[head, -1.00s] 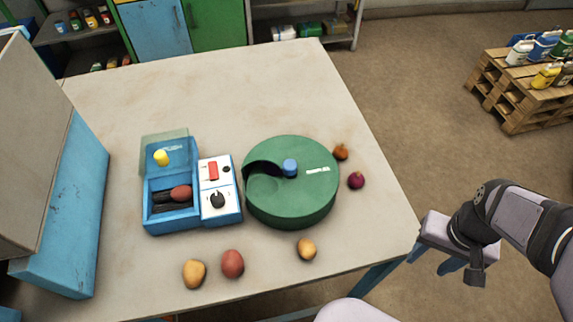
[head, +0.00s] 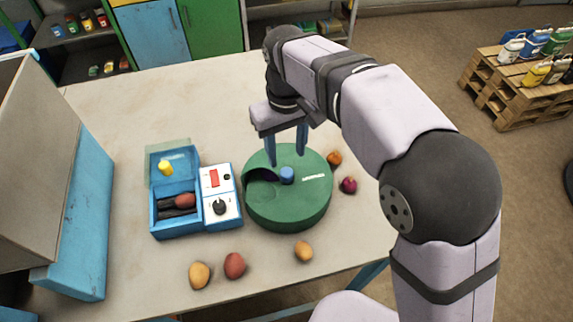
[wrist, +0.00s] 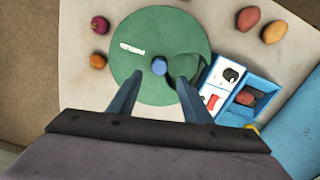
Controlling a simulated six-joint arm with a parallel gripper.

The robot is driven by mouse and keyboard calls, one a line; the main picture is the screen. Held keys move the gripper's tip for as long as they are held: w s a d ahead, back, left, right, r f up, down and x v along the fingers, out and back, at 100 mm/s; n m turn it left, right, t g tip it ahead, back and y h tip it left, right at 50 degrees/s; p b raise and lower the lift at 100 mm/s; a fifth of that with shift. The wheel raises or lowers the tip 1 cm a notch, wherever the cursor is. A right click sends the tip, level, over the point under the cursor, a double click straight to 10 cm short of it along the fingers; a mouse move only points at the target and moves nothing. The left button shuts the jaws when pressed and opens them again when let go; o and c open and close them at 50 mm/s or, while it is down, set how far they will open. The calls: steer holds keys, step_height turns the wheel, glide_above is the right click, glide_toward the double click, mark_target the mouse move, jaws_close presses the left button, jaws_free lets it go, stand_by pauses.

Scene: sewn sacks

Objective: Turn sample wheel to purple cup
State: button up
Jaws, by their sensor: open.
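The sample wheel is a round green drum (head: 290,208) with a blue knob (head: 287,175) at its centre, a white label and one dark cut-out at its upper left. It also shows in the wrist view (wrist: 140,80), with the knob (wrist: 158,66) between and beyond my fingertips. My gripper (head: 286,162) is open and empty, pointing down above the far side of the wheel; in the wrist view my gripper (wrist: 158,78) has its two fingers well apart. The fingers appear apart from the knob.
A blue box (head: 178,222) with an open lid, a reddish potato inside and a white control panel (head: 221,196) stands left of the wheel. Loose vegetables lie around: potatoes (head: 234,265) in front, a purple onion (head: 348,185) at right. A blue-sided machine (head: 78,230) bounds the left.

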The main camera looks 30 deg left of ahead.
mark_target(287, 172)
steer(key=shift+f+p, duration=1)
steer(key=shift+f, duration=2.65)
steer(key=shift+c, duration=0.4)
jaws_close()
